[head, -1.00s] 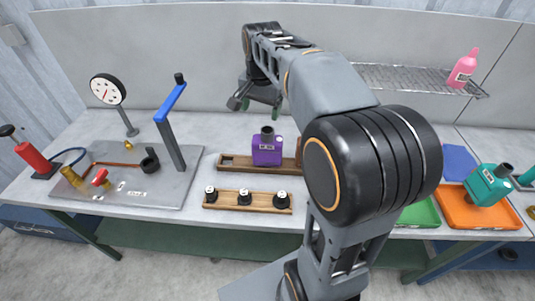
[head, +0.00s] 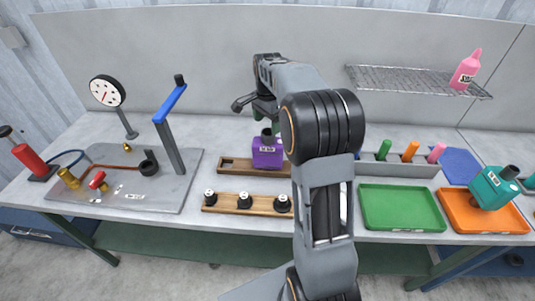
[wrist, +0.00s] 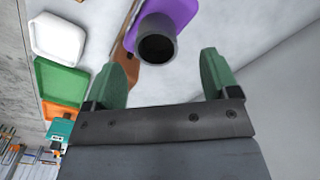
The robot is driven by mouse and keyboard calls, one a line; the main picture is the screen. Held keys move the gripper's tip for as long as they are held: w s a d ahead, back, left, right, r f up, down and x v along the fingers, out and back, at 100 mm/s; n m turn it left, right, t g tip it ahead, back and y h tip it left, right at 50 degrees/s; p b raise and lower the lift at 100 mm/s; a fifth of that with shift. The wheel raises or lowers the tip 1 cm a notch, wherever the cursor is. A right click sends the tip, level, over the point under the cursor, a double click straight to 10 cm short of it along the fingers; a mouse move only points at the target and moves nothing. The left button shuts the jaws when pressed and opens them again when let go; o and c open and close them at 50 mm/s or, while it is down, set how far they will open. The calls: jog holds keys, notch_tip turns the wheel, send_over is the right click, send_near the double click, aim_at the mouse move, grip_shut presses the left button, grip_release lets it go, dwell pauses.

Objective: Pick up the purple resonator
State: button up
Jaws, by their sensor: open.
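The purple resonator (head: 267,153) stands upright on a wooden rack (head: 240,169) on the bench, with its dark pipe neck pointing up. In the wrist view the purple resonator (wrist: 180,14) is at the top, its round dark neck opening facing the camera. My gripper (head: 262,112) is above and just behind the neck in the head view, partly hidden by my arm. In the wrist view my gripper (wrist: 168,75) has its green fingers spread wide, with nothing between the tips; the neck lies just beyond them.
A wooden strip with several black-and-white knobs (head: 244,202) lies in front. A grey plate with a blue-handled lever (head: 171,103) stands left. Green tray (head: 402,226), orange tray (head: 500,224) with a teal resonator (head: 492,187), and a wire shelf (head: 400,84) are to the right.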

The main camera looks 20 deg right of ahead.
aim_at(268, 134)
jog(key=shift+s+f+p, duration=0.15)
jog(key=shift+f+p, duration=0.25)
jog(key=shift+f, duration=2.3)
jog(key=shift+c, duration=0.2)
jog(key=c, duration=0.9)
